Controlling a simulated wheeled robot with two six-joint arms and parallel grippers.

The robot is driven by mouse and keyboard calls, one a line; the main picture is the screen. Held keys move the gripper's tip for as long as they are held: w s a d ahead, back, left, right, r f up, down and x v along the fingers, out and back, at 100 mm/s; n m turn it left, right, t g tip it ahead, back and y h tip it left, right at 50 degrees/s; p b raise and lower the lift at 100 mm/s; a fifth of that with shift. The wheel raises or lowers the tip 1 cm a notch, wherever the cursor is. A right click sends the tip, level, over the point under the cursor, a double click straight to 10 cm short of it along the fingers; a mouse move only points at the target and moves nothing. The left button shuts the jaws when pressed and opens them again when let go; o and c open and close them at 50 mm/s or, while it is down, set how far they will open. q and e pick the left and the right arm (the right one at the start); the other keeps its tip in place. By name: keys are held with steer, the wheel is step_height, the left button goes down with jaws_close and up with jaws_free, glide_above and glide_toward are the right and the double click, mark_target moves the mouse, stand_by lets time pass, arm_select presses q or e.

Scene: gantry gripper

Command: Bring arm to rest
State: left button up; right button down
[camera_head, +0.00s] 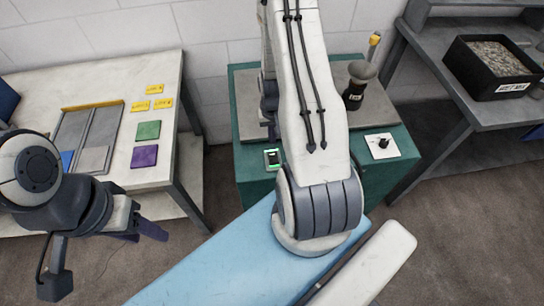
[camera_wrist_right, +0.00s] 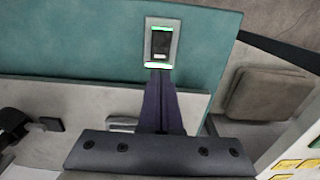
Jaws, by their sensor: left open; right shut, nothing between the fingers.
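My left gripper (camera_head: 138,233) hangs at the left of the head view, in front of the pale table, with its dark fingers apart and nothing seen between them. My right arm (camera_head: 315,110) reaches out over the teal cabinet (camera_head: 247,185) in the middle. My right gripper (camera_wrist_right: 161,75) is shut and empty in the right wrist view. Its dark fingertips overlap the lower edge of a small green-lit panel (camera_wrist_right: 161,43) on the cabinet; I cannot tell if they touch. In the head view this gripper is mostly hidden behind the arm, and the panel (camera_head: 272,158) shows beside the arm.
The pale table (camera_head: 50,95) holds a green square (camera_head: 148,130) and a purple square (camera_head: 144,155). A black bin (camera_head: 495,68) stands on the right bench.

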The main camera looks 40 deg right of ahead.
stand_by(0.5)
steer(key=a+r+n, duration=0.7)
steer(key=a+r, duration=1)
steer(key=a, duration=0.5)
steer(key=s+a+r+n, duration=0.3)
steer(key=s+a+r, duration=0.1)
steer(key=s, duration=0.4)
steer(key=s+a+r+n+y, duration=0.1)
steer(key=s+a+r+n, duration=0.2)
steer(key=s+a+r, duration=0.2)
steer(key=s, duration=0.3)
steer(key=shift+s+r+n, duration=0.15)
steer(key=shift+n, duration=0.25)
